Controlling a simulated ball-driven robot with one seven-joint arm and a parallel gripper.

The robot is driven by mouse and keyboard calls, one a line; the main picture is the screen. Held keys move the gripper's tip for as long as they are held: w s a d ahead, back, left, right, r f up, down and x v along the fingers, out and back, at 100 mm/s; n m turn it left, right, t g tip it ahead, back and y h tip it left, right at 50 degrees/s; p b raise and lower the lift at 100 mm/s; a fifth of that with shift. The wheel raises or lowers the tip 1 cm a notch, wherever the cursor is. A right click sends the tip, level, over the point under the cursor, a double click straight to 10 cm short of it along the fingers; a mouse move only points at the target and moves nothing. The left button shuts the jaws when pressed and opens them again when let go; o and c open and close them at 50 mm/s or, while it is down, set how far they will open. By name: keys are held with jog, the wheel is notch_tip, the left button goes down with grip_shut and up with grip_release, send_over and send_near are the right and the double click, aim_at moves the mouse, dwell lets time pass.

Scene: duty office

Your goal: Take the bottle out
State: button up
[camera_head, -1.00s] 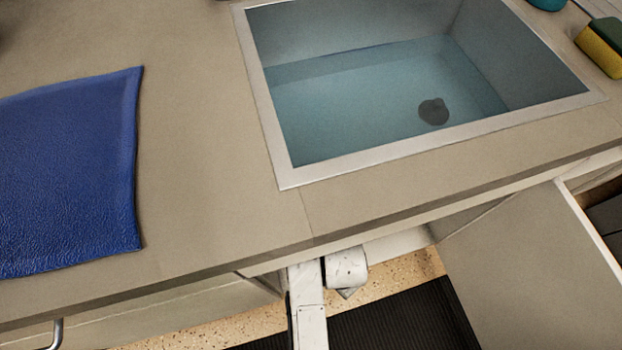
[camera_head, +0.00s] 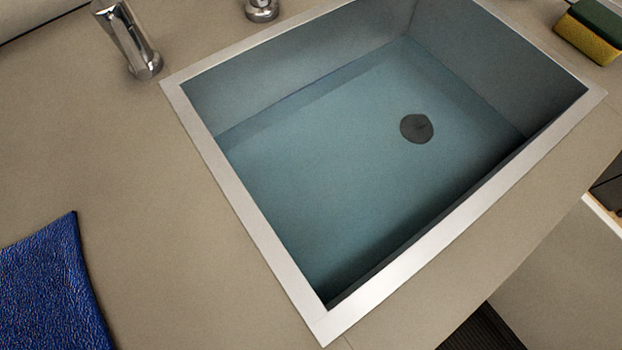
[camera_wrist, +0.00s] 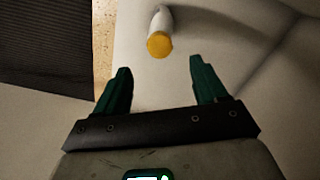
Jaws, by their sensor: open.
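In the wrist view, a white bottle with a yellow cap (camera_wrist: 160,38) lies or stands ahead of my gripper, its cap end facing me. My gripper (camera_wrist: 158,82) is open, with two dark green fingers spread apart. The bottle is beyond the fingertips, roughly in line with the gap between them, and nothing is between the fingers. The surroundings look like a pale cabinet interior. Neither the bottle nor my gripper shows in the head view.
The head view shows a counter (camera_head: 110,190) with a water-filled sink (camera_head: 330,180), a tap (camera_head: 130,40), a blue cloth (camera_head: 50,290) and a yellow-green sponge (camera_head: 590,32). An open cabinet door (camera_head: 570,275) is at lower right. A dark ribbed mat (camera_wrist: 45,45) shows at left in the wrist view.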

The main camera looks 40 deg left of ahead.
notch_tip(320, 180, down, 10)
jog(key=b, duration=0.4)
grip_shut()
dwell(0.8)
dwell(0.7)
